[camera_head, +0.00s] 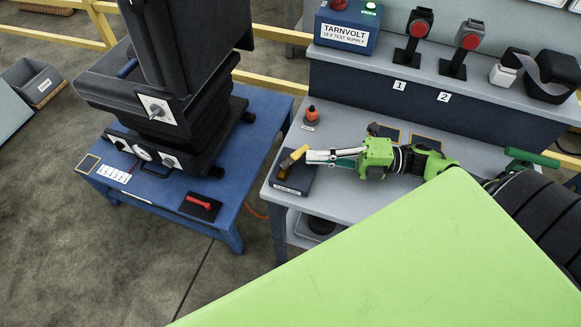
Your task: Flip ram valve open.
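No label in view that I can read names the ram valve. A red handle (201,203) lies on a small black plate at the front of the blue table. A yellow lever-like piece (293,158) stands tilted over a black labelled block (291,182) at the left end of the grey bench; the label is too small to read. My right gripper (309,157) reaches in from the right, its fingertips at the yellow piece. Whether the fingers are closed on it is unclear. My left gripper is out of view.
A dark seat-like unit (178,65) with knobs and a gauge fills the blue table (262,112). The grey bench (350,112) carries an orange-topped item (312,115). Behind are a TARNVOLT supply box (346,30) and two red-button stands (418,30). A floor gap separates table and bench.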

